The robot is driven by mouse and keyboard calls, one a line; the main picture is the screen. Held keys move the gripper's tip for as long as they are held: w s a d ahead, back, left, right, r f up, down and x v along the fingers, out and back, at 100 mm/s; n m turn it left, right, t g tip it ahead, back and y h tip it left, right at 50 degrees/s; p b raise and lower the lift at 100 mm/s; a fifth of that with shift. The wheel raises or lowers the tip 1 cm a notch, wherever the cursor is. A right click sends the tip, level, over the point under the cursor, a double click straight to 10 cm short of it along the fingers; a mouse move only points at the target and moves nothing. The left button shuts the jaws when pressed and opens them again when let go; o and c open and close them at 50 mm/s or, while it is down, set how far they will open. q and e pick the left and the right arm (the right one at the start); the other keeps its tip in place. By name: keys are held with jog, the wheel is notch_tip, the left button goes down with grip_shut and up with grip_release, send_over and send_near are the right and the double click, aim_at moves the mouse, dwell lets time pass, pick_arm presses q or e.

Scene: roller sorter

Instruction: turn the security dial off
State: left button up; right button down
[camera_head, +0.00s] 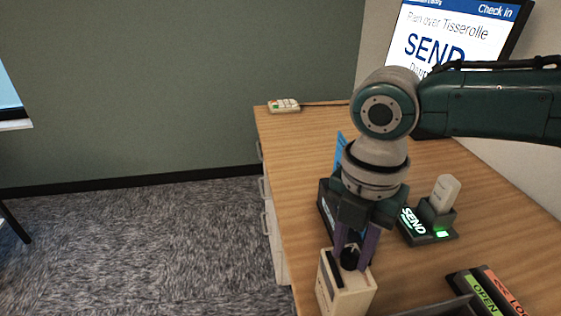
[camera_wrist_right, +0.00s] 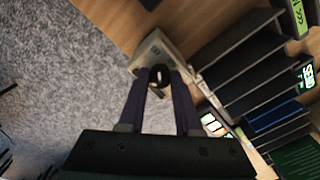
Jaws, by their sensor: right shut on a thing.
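The security dial (camera_head: 350,259) is a small black knob on top of a cream box (camera_head: 345,288) near the front left edge of the desk. My right gripper (camera_head: 352,254) comes down from above with its two purple fingers shut on the dial, one on each side. In the right wrist view the dial (camera_wrist_right: 159,77) shows between the fingertips, with a pale mark on its face. The cream box (camera_wrist_right: 158,47) lies behind it there. The fingers hide part of the dial, and I cannot read its setting. My left gripper is not in view.
The wooden desk (camera_head: 305,155) has a keypad (camera_head: 284,105) at its far left corner. A dark SEND unit (camera_head: 427,226) with a pale block stands to the right. OPEN and LOCK labels (camera_head: 486,293) lie at the lower right. A screen (camera_head: 455,38) stands behind my arm.

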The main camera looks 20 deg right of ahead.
aim_at(351, 253)
jog(key=shift+n, duration=0.4)
jog(key=c, duration=0.6)
grip_release()
notch_tip(351, 253, up, 10)
jog(key=p, duration=0.1)
dwell(0.4)
